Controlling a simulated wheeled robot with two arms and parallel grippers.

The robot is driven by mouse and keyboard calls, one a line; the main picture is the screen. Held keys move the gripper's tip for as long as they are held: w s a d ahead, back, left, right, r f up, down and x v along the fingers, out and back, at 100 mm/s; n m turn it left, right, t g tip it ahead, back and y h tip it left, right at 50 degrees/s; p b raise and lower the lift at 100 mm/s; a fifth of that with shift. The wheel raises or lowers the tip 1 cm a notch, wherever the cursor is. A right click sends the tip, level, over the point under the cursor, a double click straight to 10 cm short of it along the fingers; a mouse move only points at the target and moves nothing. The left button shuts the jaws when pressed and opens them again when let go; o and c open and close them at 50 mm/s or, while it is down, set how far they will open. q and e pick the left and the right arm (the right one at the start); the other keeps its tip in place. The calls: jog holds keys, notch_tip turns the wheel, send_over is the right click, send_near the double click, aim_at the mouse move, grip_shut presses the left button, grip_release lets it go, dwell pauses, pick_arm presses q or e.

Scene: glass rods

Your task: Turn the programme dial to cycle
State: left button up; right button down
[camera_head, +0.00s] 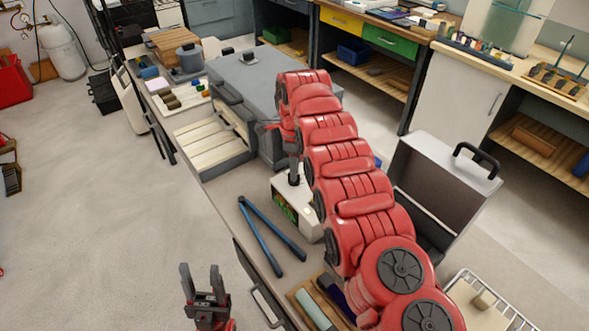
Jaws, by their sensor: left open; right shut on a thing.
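My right gripper (293,165) points down beneath the end of my red arm and is shut on a small dark knob-like part (294,181) at the top of a white box (284,191). This part looks like the programme dial, but its markings and pointer cannot be read. The box has a green, coloured front panel and is partly hidden by my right arm. My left gripper (202,279) is at the bottom left, fingers up, open and empty, beside the bench and well away from the box.
A large grey unit (250,75) stands behind, next to an open slatted tray (212,142). An open grey case (440,180) stands right of my arm. A wire rack (468,277) is at lower right.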

jog(key=shift+r, duration=0.1)
dwell(0.3)
jog(key=c, duration=0.9)
grip_release()
notch_tip(320, 180, up, 17)
jog(key=p, duration=1.5)
jog(key=shift+r+p, duration=0.2)
jog(key=shift+p, duration=0.1)
jog(key=shift+f, duration=0.1)
